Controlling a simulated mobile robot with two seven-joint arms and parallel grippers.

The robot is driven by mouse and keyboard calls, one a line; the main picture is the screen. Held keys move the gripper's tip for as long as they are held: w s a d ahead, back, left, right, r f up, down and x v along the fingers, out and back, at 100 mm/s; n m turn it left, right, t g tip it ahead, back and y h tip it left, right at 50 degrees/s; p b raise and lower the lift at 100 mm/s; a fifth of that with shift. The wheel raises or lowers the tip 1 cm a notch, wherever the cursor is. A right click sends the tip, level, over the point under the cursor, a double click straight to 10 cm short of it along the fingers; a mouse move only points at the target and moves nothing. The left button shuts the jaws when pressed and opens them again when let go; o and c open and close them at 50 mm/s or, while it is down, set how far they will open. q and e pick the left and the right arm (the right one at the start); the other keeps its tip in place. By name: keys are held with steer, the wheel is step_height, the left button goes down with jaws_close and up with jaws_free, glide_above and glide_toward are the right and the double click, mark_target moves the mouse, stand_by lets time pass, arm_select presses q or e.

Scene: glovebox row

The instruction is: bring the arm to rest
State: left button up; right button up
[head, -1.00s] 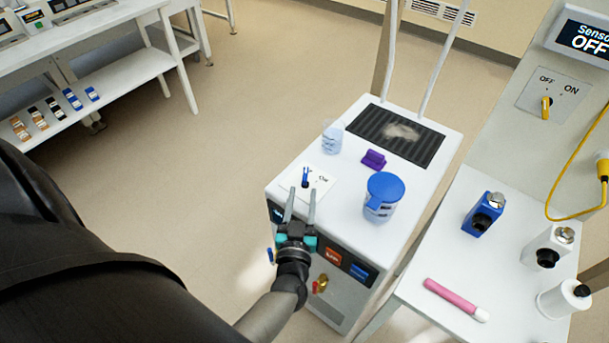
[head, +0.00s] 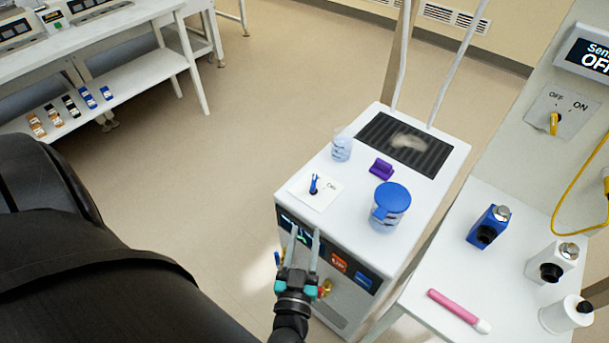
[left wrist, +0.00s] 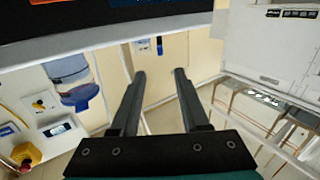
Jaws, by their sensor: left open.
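My left gripper (head: 304,243) is open and empty in the head view. Its fingers point up, in front of the front panel of the white cabinet (head: 440,160). On the cabinet top, a blue toggle switch (head: 314,184) stands on a white plate marked On, just beyond the fingertips and apart from them. In the left wrist view, the two dark fingers (left wrist: 155,75) are spread with nothing between them. My right gripper is in neither view.
The cabinet top holds a blue-lidded jar (head: 390,208), a purple block (head: 381,168), a clear beaker (head: 342,147) and a dark ribbed mat (head: 378,132). A white side table at right holds a blue device (head: 488,226) and a pink tube (head: 455,308). Open floor (head: 240,120) lies left.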

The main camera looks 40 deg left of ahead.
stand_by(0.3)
arm_select(q)
steer(key=s+d+f+m+g+h+b, duration=0.2)
steer(key=s+d+f+h, duration=0.1)
steer(key=f, duration=0.5)
steer(key=s+d+f+m+g+h+b, duration=0.1)
steer(key=s+d+f+m+g+h, duration=0.15)
steer(key=f, duration=0.65)
steer(key=s+d+f+m+g+h+b, duration=0.2)
steer(key=s+f+h, duration=0.1)
steer(key=f, duration=0.5)
steer(key=s+a+f+g+b, duration=0.1)
steer(key=s+f+g, duration=0.3)
steer(key=s, duration=0.5)
steer(key=s+a+f+m+g+b, duration=0.1)
steer(key=s+a+f+g, duration=0.3)
steer(key=s+f, duration=0.5)
steer(key=shift+s+a+g+y+b, duration=0.3)
steer(key=shift+s+a+g+y, duration=0.05)
